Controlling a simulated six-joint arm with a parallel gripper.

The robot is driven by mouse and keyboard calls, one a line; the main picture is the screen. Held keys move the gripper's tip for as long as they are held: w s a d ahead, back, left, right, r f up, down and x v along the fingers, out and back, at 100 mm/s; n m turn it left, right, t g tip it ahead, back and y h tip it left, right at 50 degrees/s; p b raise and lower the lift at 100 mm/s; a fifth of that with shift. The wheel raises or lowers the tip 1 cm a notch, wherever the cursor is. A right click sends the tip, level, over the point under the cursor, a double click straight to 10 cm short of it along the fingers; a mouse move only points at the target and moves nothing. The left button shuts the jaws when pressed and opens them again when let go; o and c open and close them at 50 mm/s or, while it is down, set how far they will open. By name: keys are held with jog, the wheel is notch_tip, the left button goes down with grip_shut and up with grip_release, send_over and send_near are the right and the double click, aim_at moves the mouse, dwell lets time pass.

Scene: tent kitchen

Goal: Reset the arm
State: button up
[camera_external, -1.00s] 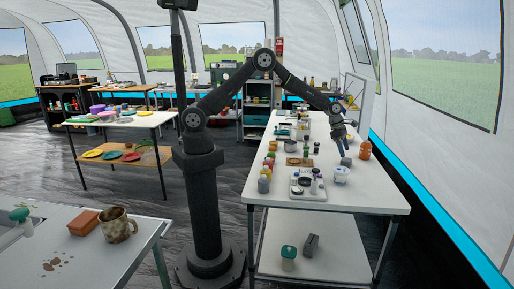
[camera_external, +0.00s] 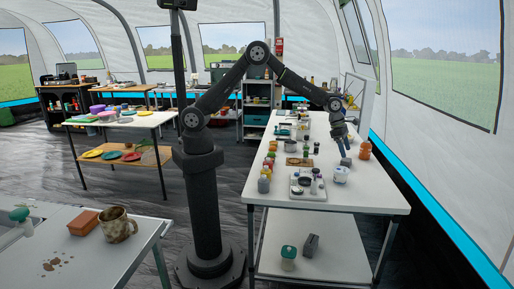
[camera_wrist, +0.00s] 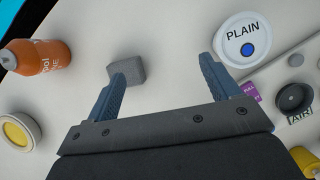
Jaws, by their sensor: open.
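My gripper (camera_external: 343,147) hangs over the right part of the long white table (camera_external: 350,196). In the wrist view my gripper (camera_wrist: 163,75) is open, its two blue fingers wide apart with nothing held between them. A small grey block (camera_wrist: 134,69) lies on the table by the tip of the left finger, which partly covers it. In the outside view the grey block (camera_external: 346,162) shows just below the gripper. I cannot tell whether finger and block touch.
Near the gripper are an orange bottle (camera_wrist: 38,57), a white round container marked PLAIN (camera_wrist: 242,38), a yellow-topped jar (camera_wrist: 17,130) and a tray (camera_wrist: 281,72) with small items. Several jars line the table's left edge. Bare table shows between the grey block and the PLAIN container.

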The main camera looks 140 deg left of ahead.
jog(key=w+d+r, duration=0.2)
jog(key=d+r, duration=0.2)
jog(key=r, duration=0.9)
jog(key=w+d+m+h, duration=0.1)
jog(key=w+d+m, duration=0.2)
jog(key=d, duration=0.9)
jog(key=w+d+m+h, duration=0.1)
jog(key=w+d+m, duration=0.2)
jog(key=w+d, duration=0.5)
jog(key=d, duration=0.4)
jog(key=shift+w, duration=0.15)
